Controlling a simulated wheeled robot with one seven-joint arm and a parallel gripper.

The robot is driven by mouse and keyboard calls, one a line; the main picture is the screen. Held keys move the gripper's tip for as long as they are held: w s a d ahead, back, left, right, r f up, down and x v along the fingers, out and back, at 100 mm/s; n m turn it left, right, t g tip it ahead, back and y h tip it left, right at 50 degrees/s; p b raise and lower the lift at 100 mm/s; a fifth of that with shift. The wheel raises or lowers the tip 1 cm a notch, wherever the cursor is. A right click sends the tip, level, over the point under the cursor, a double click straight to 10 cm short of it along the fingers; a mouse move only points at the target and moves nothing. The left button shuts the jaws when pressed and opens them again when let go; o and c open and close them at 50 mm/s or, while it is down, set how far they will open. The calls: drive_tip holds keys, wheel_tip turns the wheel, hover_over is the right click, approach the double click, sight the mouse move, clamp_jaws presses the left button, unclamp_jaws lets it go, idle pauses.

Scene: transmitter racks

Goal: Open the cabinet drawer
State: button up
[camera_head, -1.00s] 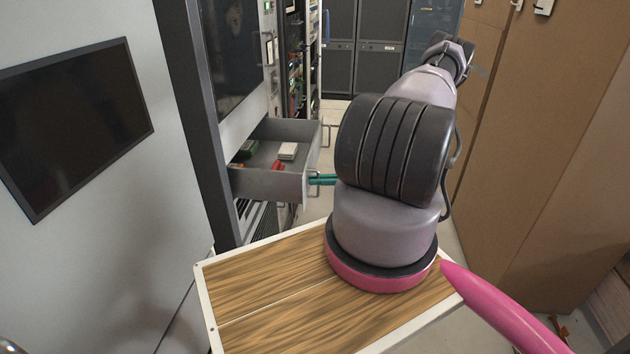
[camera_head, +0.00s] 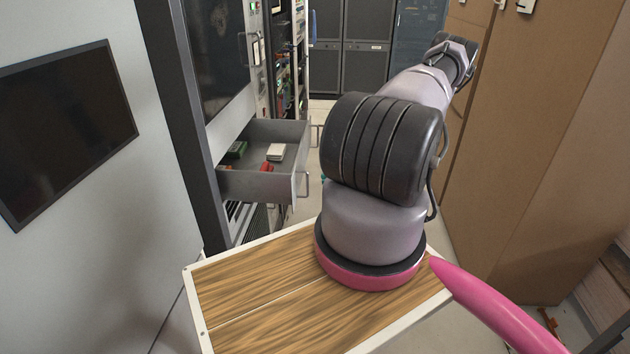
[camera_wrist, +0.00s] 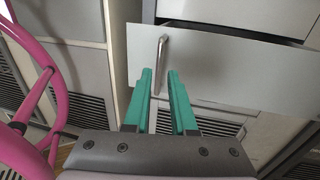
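The cabinet drawer (camera_head: 262,186) is grey and stands pulled out from the rack in the head view, its inside showing. A metal bar handle (camera_head: 307,184) is on its front. In the wrist view, the drawer front (camera_wrist: 235,68) is a pale panel, with the upright handle (camera_wrist: 161,62) near its left end. My gripper (camera_wrist: 160,72) has two teal fingers, spread apart on either side of the handle's line. I cannot tell whether they touch it. In the head view my arm hides nearly all of the gripper.
Inside the drawer lie a white box (camera_head: 276,151), a green item (camera_head: 237,150) and red items (camera_head: 268,167). A wood-topped surface (camera_head: 250,285) is in front. Brown cabinets (camera_head: 540,150) stand close on the right. A narrow floor strip is free between.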

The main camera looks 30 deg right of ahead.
drive_tip(key=shift+v, duration=1.7)
